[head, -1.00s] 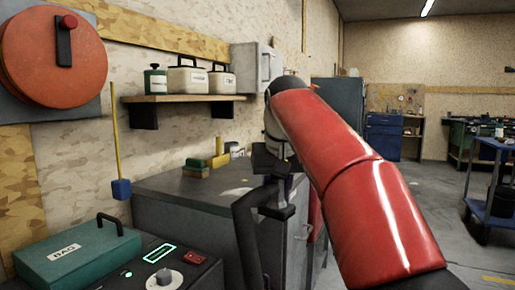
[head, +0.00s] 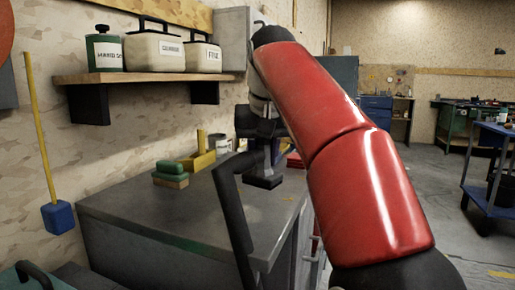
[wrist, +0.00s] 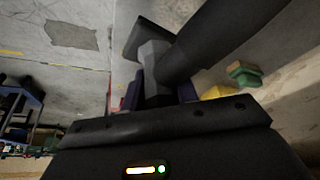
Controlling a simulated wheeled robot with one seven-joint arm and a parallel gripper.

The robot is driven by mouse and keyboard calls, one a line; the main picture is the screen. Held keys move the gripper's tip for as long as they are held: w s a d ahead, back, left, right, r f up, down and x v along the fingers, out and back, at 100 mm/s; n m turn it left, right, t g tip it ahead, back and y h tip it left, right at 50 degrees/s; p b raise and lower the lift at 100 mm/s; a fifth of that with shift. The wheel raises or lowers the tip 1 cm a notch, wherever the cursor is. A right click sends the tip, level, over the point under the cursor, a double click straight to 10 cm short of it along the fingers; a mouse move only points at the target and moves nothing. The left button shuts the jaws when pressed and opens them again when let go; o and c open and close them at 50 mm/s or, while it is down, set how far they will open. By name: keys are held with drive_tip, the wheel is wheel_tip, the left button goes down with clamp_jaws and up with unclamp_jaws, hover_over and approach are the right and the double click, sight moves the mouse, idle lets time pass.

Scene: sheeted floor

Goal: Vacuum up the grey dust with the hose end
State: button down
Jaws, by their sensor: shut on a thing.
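My gripper (head: 262,135) is shut on the hose end (head: 263,181), a dark nozzle with a wide flat foot. In the head view the nozzle points down over the grey bench top (head: 150,212); I cannot tell whether it touches. In the wrist view the hose end (wrist: 152,52) sits between the fingers of my gripper (wrist: 157,92). The black hose (head: 233,205) bends down from it past the bench front. I cannot make out the grey dust clearly; my arm and the hose hide part of the bench top.
Green and tan blocks (head: 170,174), a yellow block (head: 199,160) and a can (head: 219,144) stand at the bench's back. A shelf (head: 140,79) with labelled containers hangs above. A blue cart (head: 490,170) stands right, with open floor (head: 440,200) before it.

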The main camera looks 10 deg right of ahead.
sight(264, 174)
drive_tip(key=f, duration=0.4)
drive_tip(key=shift+s+f+b, duration=0.2)
drive_tip(key=shift+b, duration=0.15)
drive_tip(key=shift+f+b, duration=0.4)
drive_tip(key=shift+f, duration=0.2)
drive_tip(key=shift+f+b, duration=0.75)
drive_tip(key=shift+f, duration=0.25)
drive_tip(key=shift+r, duration=0.1)
